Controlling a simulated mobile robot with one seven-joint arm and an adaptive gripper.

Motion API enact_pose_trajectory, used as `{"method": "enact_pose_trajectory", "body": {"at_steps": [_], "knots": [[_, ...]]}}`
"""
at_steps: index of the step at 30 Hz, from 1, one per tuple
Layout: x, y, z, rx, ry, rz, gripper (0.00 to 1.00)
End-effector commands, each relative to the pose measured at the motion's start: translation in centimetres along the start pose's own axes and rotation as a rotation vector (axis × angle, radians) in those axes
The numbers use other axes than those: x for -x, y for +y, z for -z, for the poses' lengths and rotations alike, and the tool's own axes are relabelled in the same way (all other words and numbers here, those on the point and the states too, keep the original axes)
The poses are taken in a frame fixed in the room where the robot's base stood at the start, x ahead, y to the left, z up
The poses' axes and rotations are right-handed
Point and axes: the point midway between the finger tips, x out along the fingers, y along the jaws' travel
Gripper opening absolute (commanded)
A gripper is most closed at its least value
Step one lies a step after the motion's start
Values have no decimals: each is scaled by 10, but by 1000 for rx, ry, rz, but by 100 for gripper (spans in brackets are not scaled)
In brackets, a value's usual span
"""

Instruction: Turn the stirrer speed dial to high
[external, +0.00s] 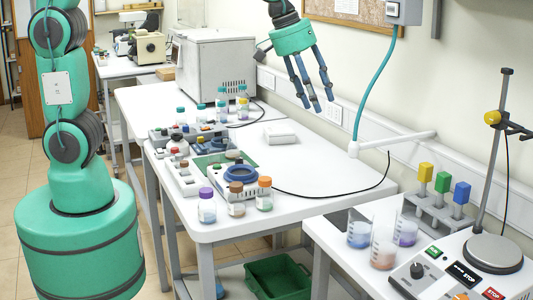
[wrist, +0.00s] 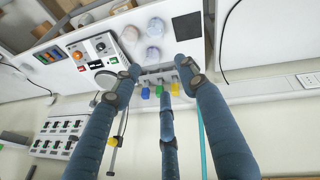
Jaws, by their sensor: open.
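The stirrer (external: 450,262) is a white box on the front right table, with a round grey plate (external: 495,253) and green, black and red labels on top. Its black speed dial (external: 417,270) sits at the left front of the panel. In the wrist view the black dial (wrist: 100,46) shows at upper left, beside an orange knob (wrist: 77,55). My gripper (external: 316,104) has three blue-grey fingers, spread open and empty. It hangs high above the back bench, far from the dial. In the wrist view my gripper (wrist: 160,76) covers part of the view.
A rack with yellow, green and blue pieces (external: 442,182) and several beakers (external: 383,248) stand beside the stirrer. A metal stand (external: 493,160) rises behind it. A teal hose (external: 370,85) hangs between my gripper and the stirrer. The back bench (external: 330,180) has free room.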

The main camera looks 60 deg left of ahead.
Motion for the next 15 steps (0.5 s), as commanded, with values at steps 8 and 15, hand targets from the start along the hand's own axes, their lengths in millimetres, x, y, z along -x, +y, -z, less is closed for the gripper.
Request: {"method": "enact_pose_trajectory", "body": {"at_steps": [8, 15], "knots": [[-58, 70, -12, 100, -43, 4, 43], [-113, 126, -34, 188, -75, 11, 43]]}}
